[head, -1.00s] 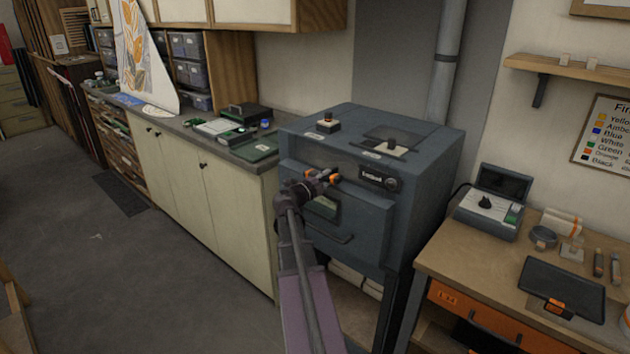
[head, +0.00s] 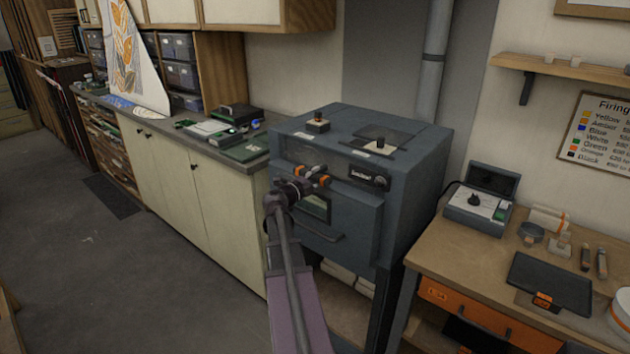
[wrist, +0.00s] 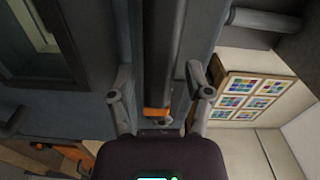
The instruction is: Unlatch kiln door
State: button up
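The kiln (head: 410,190) is a blue-grey box in the middle of the head view. Its front door has a small window (head: 316,207) and a bar handle (head: 321,236) below it. The window also shows at upper left in the wrist view (wrist: 40,35). My gripper (head: 316,178) is at the upper part of the kiln front, left of a dark label plate (head: 362,174). In the wrist view my gripper (wrist: 160,82) is open, with one finger on each side of a dark bar with an orange end (wrist: 157,112), likely the latch. Contact cannot be told.
A workbench (head: 450,252) with a control box (head: 478,208) and a black tray (head: 548,284) stands right of the kiln. A counter over pale cabinets (head: 222,205) stands left. Small blocks sit on the kiln top.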

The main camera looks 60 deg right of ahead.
dwell(0.4)
jog(key=a, duration=1.2)
jog(key=shift+w, duration=0.45)
jog(key=w+a+f+n+t+y, duration=0.1)
jog(key=w+a+f+n+y, duration=0.15)
jog(key=a+f+n, duration=0.45)
jog(key=w+a+f+n+t+y, duration=0.15)
jog(key=a+n+y, duration=0.3)
jog(key=a, duration=0.55)
jog(key=w+a+f+n+y, duration=0.25)
jog(key=a+f+n, duration=0.25)
jog(key=a+n, duration=0.25)
jog(key=s+a+f+n+y, duration=0.1)
jog(key=a+n+y, duration=0.3)
jog(key=a+n, duration=0.4)
jog(key=s+a+f+n+y, duration=0.2)
jog(key=a+n, duration=0.6)
jog(key=a, duration=1)
jog(key=shift+s+a+f+n+g+y, duration=0.15)
jog(key=shift+a+f+n+g+y, duration=0.25)
jog(key=shift+f+y, duration=0.65)
